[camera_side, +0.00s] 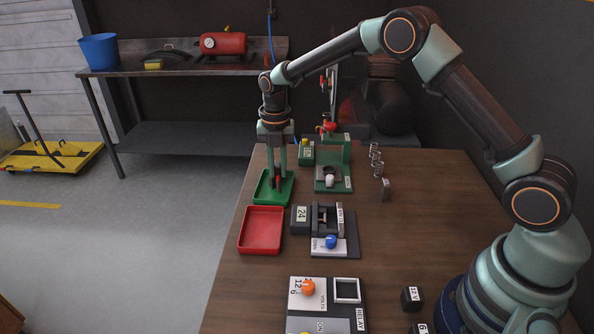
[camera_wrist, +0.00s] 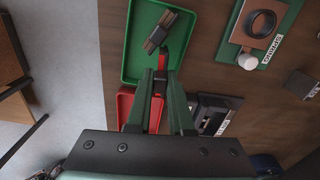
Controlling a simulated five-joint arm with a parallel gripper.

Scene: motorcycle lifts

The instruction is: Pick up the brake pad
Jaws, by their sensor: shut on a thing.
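The brake pad (camera_wrist: 169,30) shows in the wrist view as a dark block with a brown-grey face, over the green tray (camera_wrist: 133,40). A red part (camera_wrist: 163,57) extends from the pad to between my fingertips. My gripper (camera_wrist: 161,72) is shut on the pad by this red part. In the side view my gripper (camera_side: 276,182) points straight down inside the green tray (camera_side: 262,198), with a small dark and red piece (camera_side: 278,181) between its fingers. I cannot tell whether the pad touches the tray floor.
A red tray (camera_side: 260,230) stands in front of the green tray and looks empty. Right of them are a grey vise-like fixture (camera_side: 326,218) with a blue knob and a green press stand (camera_side: 338,165). Metal cylinders (camera_side: 376,160) stand further right. The wooden table (camera_side: 420,230) has bare room at right.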

